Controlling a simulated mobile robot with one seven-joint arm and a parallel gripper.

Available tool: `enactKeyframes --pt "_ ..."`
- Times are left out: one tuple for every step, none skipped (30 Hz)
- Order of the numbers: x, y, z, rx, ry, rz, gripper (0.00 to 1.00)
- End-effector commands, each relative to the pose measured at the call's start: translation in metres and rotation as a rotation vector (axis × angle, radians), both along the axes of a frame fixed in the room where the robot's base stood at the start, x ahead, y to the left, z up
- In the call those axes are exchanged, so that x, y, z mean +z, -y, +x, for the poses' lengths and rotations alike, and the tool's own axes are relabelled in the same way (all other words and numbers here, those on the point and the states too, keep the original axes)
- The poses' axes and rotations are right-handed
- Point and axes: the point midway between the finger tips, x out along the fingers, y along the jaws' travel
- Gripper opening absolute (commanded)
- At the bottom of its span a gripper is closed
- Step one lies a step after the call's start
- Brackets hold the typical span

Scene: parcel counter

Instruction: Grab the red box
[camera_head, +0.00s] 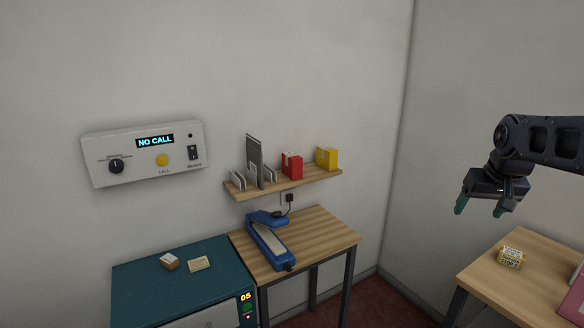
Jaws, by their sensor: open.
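The red box (292,167) stands on a wooden wall shelf (310,186), between a grey rack on its left and a yellow box on its right. My gripper (480,208) is at the right of the picture, with its teal fingertips pointing down and apart. It is open and empty, well to the right of the red box and lower in the picture. The red box's back is hidden from this view.
The yellow box (327,157) and the grey rack (254,170) flank the red box. Below the shelf, a blue sealer-like device (268,243) lies on a wooden table (330,233). A teal cabinet (135,280) stands left; another table (490,281) is below my gripper.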

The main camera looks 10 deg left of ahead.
Motion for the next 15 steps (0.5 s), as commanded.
enactKeyframes --pt "0.008 -0.005 0.013 0.018 -0.003 -0.002 0.73" --pt "0.013 -0.008 0.021 0.029 -0.003 -0.004 0.73" --pt "0.020 -0.013 0.033 0.044 -0.003 -0.006 0.73" --pt "0.025 -0.017 0.042 0.056 -0.004 -0.006 0.73" --pt "0.030 -0.022 0.051 0.067 -0.004 -0.008 0.73" --pt "0.036 -0.027 0.063 0.083 -0.004 -0.009 0.73" --pt "0.040 -0.032 0.072 0.094 -0.004 -0.011 0.73" --pt "0.045 -0.037 0.081 0.107 -0.004 -0.012 0.73" --pt "0.050 -0.044 0.092 0.123 -0.004 -0.013 0.73" --pt "0.054 -0.049 0.101 0.133 -0.004 -0.014 0.73" --pt "0.057 -0.055 0.110 0.146 -0.004 -0.015 0.73" --pt "0.062 -0.062 0.122 0.161 -0.004 -0.016 0.73" --pt "0.065 -0.068 0.131 0.172 -0.004 -0.017 0.73" --pt "0.068 -0.074 0.140 0.185 -0.004 -0.018 0.73" --pt "0.071 -0.083 0.152 0.200 -0.004 -0.019 0.73"
